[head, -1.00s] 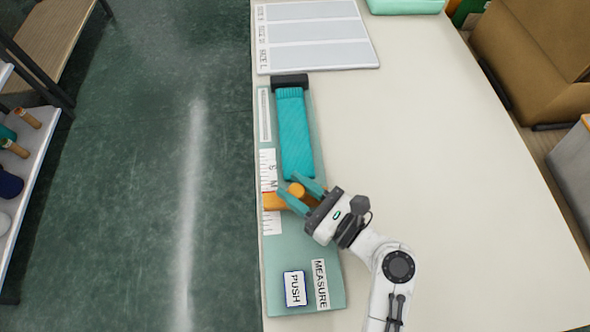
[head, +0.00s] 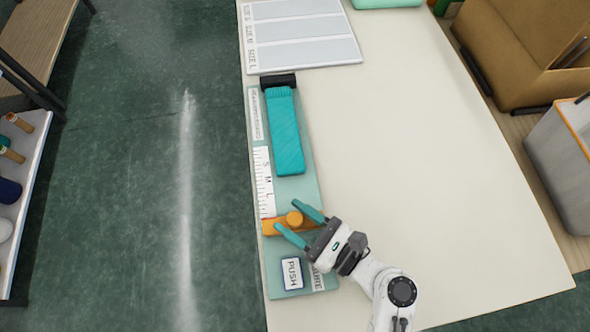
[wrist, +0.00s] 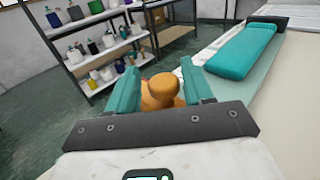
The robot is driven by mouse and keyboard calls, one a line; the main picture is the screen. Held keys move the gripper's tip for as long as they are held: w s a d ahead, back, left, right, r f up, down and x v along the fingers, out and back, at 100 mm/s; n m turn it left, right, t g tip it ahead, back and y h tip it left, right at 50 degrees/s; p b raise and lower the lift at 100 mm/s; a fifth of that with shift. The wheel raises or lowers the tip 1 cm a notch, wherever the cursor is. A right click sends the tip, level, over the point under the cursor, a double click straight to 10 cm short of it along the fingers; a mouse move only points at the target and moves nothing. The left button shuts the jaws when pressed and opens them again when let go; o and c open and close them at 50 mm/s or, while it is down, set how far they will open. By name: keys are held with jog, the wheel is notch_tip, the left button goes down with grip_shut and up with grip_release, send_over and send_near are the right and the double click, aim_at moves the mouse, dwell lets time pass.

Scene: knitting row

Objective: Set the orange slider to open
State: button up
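The orange slider (head: 271,228) lies across the green measuring board, just below the end of the white S-M-L ruler strip (head: 263,182). Its round knob (head: 294,218) stands up between my fingers. My gripper (head: 287,214) reaches in from the lower right, its teal fingers spread on either side of the knob. In the wrist view the knob (wrist: 161,92) sits between the two fingers; I see no clear grip on it. The word "open" is not readable on the board.
A teal knitted piece (head: 285,133) lies on the board above the slider, its top at a dark block (head: 278,81). A PUSH button (head: 292,273) is near the board's lower end. A sizing tray (head: 305,35) lies beyond. The table's right side (head: 420,150) is clear.

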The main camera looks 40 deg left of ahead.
jog(key=shift+o, duration=0.3)
jog(key=shift+f, duration=0.1)
jog(key=shift+w+d, duration=0.1)
jog(key=shift+d, duration=0.3)
jog(key=d, duration=0.3)
jog(key=d+b, duration=0.1)
jog(key=d, duration=0.6)
jog(key=shift+w+b, duration=0.35)
